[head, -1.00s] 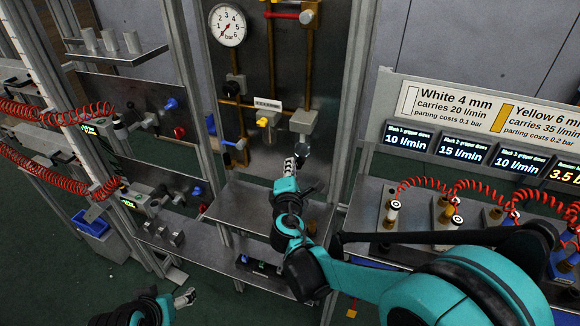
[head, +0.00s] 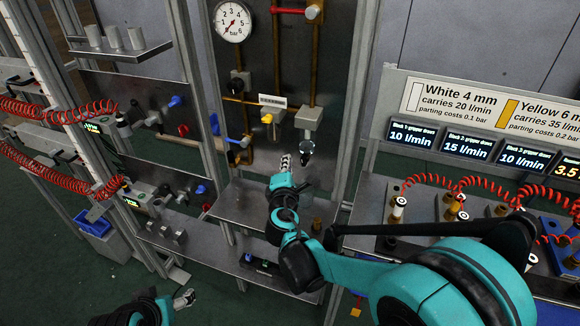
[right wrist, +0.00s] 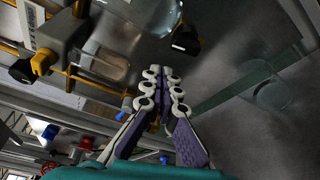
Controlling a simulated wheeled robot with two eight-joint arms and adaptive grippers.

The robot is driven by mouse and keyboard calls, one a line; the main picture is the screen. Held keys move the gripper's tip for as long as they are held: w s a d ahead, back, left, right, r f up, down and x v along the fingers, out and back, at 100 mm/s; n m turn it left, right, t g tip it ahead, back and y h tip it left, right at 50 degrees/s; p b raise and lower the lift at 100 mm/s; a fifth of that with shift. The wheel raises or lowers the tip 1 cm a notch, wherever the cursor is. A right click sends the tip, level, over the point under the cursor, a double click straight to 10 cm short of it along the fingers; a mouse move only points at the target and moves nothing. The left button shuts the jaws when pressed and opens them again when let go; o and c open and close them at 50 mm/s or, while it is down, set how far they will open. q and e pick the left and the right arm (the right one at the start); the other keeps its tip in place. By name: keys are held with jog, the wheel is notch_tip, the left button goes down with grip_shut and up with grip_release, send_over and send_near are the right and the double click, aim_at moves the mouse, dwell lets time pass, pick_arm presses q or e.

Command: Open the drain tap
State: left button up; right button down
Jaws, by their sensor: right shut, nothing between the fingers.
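A small dark tap (head: 307,147), which looks like the drain tap, hangs below a grey block (head: 309,118) on the upright metal panel. In the right wrist view the tap (right wrist: 185,40) is black, at the lower end of a clear bowl (right wrist: 105,68). My right gripper (head: 286,157) is shut and empty, just left of the tap in the head view. In the right wrist view its fingertips (right wrist: 162,72) are close to the tap, with a gap in the picture; I cannot judge depth. My left gripper (head: 185,299) is low at left, far from the panel; its jaw state is unclear.
The panel carries a pressure gauge (head: 233,22), a yellow knob (head: 267,118), a blue lever (head: 236,142) and brown pipes. A metal shelf (head: 240,205) lies below. Posts flank the panel, and a bench with red coiled hoses (head: 425,180) stands right.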

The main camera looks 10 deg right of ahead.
pick_arm(q)
jog(key=shift+a+r+p, duration=0.2)
jog(key=shift+r+p, duration=0.3)
jog(key=shift+p, duration=0.15)
jog(key=shift+a+r+p, duration=0.2)
jog(key=shift+r+p, duration=0.3)
jog(key=shift+p, duration=0.1)
pick_arm(e)
jog(key=a+f+v, duration=0.1)
jog(key=v, duration=0.8)
jog(key=shift+s+a+r, duration=0.15)
jog(key=shift+s+r, duration=0.1)
pick_arm(q)
jog(key=shift+a, duration=0.1)
pick_arm(e)
jog(key=shift+a, duration=0.1)
